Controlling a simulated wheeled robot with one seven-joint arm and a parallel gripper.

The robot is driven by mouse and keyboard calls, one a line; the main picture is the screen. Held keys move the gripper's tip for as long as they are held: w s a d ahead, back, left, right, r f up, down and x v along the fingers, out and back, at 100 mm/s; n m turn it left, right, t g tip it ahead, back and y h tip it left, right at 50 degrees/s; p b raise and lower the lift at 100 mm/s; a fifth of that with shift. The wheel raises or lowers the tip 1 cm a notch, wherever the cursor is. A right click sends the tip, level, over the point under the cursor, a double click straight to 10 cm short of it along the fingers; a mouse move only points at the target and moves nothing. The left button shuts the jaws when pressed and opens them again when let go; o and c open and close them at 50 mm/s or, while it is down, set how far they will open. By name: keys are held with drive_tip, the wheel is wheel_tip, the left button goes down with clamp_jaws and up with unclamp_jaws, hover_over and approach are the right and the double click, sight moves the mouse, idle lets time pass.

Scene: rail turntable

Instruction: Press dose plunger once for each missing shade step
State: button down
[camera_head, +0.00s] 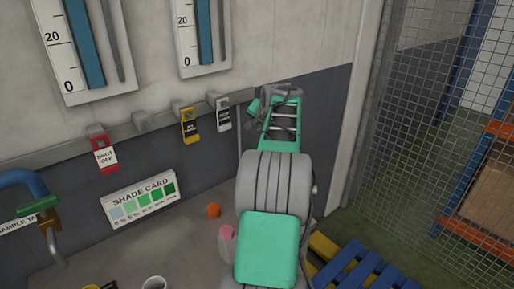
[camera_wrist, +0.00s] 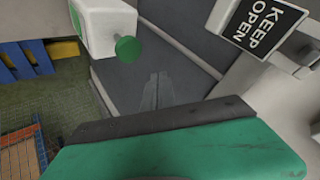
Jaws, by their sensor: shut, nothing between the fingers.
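The likely dose plunger, a round green knob (camera_wrist: 127,48) on a short stem, sticks out of a white box (camera_wrist: 103,22) in the wrist view. A green knob (camera_head: 253,106) also shows at the wall in the head view, left of my arm's end. My gripper (camera_wrist: 157,78) is shut and empty, its grey fingers together, to the right of and below the knob in the wrist view, apparently apart from it. The shade card (camera_head: 141,198) leans at the wall with several swatches from pale blue to dark green. My arm hides part of the bench.
A red shut-off tag (camera_head: 103,155), a yellow tag (camera_head: 189,125) and a black-and-white KEEP OPEN tag (camera_wrist: 262,25) hang along the wall rail. A tap with a green handle (camera_head: 38,206) is at left. An orange piece (camera_head: 213,210) and a cup (camera_head: 154,283) stand on the bench.

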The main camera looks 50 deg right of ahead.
drive_tip(key=w+a+n+y, duration=0.2)
drive_tip(key=a+n, duration=0.2)
drive_tip(key=a, duration=1.3)
drive_tip(key=w+a+n+y, duration=0.2)
drive_tip(key=a+n, duration=0.2)
drive_tip(key=a, duration=1.3)
drive_tip(key=s+a+f+n+g, duration=0.1)
drive_tip(key=s+a+f+n, duration=0.3)
drive_tip(key=s+a, duration=0.4)
drive_tip(key=s+a+f+n+g+y, duration=0.1)
drive_tip(key=s+a+f+n, duration=0.3)
drive_tip(key=s+a, duration=0.4)
drive_tip(key=a+f+g, duration=0.1)
drive_tip(key=a, duration=0.4)
drive_tip(key=shift+s+a+f+y, duration=0.25)
drive_tip(key=shift+f+y, duration=0.05)
drive_tip(key=shift+s, duration=0.1)
